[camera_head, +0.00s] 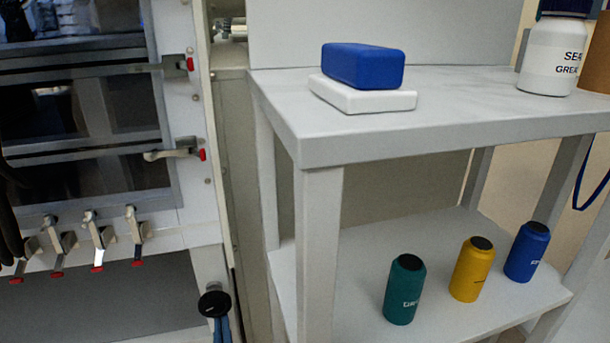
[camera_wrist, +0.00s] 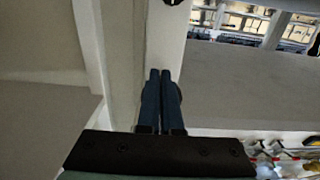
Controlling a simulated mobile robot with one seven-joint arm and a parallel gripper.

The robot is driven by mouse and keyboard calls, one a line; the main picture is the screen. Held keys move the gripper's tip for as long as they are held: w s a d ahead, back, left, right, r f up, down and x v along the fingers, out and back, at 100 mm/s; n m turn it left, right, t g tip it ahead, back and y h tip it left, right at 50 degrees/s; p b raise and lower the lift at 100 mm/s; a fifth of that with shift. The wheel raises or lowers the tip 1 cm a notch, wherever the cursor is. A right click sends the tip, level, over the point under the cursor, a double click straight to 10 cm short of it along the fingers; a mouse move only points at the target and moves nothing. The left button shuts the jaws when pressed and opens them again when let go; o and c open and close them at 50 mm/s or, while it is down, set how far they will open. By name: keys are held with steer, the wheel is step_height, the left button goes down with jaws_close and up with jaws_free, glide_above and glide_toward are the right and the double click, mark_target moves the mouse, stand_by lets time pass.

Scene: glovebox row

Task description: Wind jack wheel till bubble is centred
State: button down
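A small black wheel or knob (camera_head: 214,304) is on the glovebox's pale leg, low in the head view; it looks like the jack wheel. My gripper's blue fingertips (camera_head: 222,331) show just below it at the bottom edge. In the wrist view my gripper (camera_wrist: 160,75) has its two fingers side by side, shut, with nothing visible between them. No bubble can be made out in either view.
The glovebox front (camera_head: 190,110) has red-tipped latches. A shelf unit (camera_head: 320,205) stands close on the right. It bears a blue block (camera_head: 362,66) on a white block (camera_head: 360,97), a white bottle (camera_head: 553,55), and green (camera_head: 404,290), yellow (camera_head: 471,270) and blue (camera_head: 527,252) canisters.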

steer(key=shift+w+d+r+b, duration=0.2)
steer(key=shift+d+r+b, duration=0.2)
steer(key=shift+b, duration=0.45)
steer(key=shift+d+r+b, duration=0.15)
steer(key=shift+b, duration=0.15)
steer(key=shift+d+f+b, duration=0.15)
steer(key=shift+f+b, duration=0.3)
steer(key=shift+b, duration=0.35)
steer(key=p+v, duration=0.1)
steer(key=v, duration=0.5)
steer(key=shift+f+p, duration=0.15)
steer(key=shift+p, duration=0.2)
